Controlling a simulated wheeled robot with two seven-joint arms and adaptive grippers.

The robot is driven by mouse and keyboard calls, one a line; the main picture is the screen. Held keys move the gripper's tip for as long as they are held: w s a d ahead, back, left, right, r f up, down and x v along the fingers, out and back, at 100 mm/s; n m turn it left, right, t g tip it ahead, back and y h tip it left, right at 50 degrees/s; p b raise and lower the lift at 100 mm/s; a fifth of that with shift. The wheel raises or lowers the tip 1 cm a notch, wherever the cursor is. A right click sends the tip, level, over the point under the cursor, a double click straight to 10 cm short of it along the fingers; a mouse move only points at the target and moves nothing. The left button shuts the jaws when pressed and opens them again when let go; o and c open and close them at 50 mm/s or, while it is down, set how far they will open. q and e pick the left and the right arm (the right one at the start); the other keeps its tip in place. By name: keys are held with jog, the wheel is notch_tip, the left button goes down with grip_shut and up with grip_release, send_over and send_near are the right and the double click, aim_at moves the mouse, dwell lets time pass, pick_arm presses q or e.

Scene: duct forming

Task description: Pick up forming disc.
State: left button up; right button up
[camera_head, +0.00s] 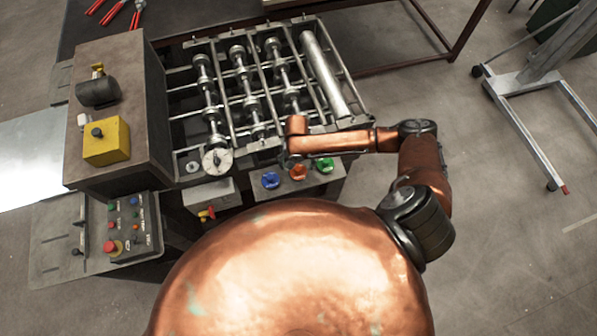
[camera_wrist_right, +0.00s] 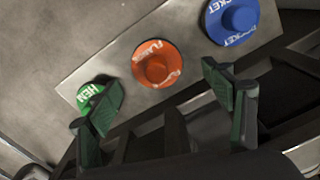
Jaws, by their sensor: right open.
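Three round forming discs with raised knobs lie in a row on a grey metal plate: a blue disc (camera_head: 270,180), an orange disc (camera_head: 298,172) and a green disc (camera_head: 324,166). In the right wrist view, the orange disc (camera_wrist_right: 157,63) shows between and beyond the fingers. The green disc (camera_wrist_right: 86,96) is partly covered by the left-hand finger, and the blue disc (camera_wrist_right: 232,18) is at the top right. My right gripper (camera_wrist_right: 163,78) is open and empty, apart from the discs. In the head view it is mostly hidden by its wrist. My left gripper is not in view.
A duct-forming machine with roller shafts (camera_head: 245,90) stands behind the plate. Left are a brown housing with a yellow block (camera_head: 106,142) and a control box (camera_head: 136,226). Red-handled tools (camera_head: 115,10) lie at the back. A wheeled metal stand (camera_head: 530,85) is right, with open floor around it.

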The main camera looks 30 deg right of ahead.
aim_at(298, 168)
jog(key=f, duration=0.4)
jog(key=shift+s+d+f+p, duration=0.1)
jog(key=shift+s+d+p, duration=0.1)
jog(key=shift+p, duration=0.15)
jog(key=c, duration=1.7)
